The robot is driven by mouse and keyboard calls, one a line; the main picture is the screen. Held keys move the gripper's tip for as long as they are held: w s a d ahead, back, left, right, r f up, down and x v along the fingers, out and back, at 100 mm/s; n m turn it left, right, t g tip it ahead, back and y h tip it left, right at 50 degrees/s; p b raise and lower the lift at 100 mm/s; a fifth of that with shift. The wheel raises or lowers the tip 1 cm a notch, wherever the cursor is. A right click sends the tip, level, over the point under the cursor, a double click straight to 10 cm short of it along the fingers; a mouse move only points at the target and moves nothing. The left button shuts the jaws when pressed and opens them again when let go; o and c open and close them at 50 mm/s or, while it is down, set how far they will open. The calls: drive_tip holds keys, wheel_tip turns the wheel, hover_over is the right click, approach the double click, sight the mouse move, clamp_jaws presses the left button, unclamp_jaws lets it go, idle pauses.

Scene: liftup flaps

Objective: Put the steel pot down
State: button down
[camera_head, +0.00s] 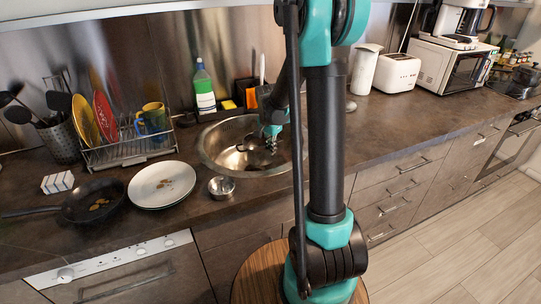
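My arm reaches over the round steel sink (212,150), and my gripper (271,141) is small and dark above the right part of the basin. My arm partly hides it, so I cannot tell whether its fingers are open or shut, or whether they hold anything. A small round steel vessel (221,188) stands upright on the counter just in front of the sink, apart from my gripper. I cannot tell whether it is the steel pot. No other steel pot is clearly visible.
A white plate (150,190) and a black frying pan (84,207) with food bits lie left of the sink. A dish rack (125,153) stands behind them. A toaster (397,73) and microwave (447,65) stand right.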

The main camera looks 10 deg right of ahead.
sight(271, 159)
drive_tip(key=shift+f, duration=1.5)
drive_tip(key=c, duration=1.7)
unclamp_jaws()
drive_tip(key=shift+f, duration=0.1)
drive_tip(key=r, duration=0.4)
drive_tip(key=s+r, duration=0.1)
drive_tip(key=r, duration=0.3)
drive_tip(key=a+r, duration=0.1)
drive_tip(key=r, duration=0.3)
drive_tip(key=shift+s, duration=0.4)
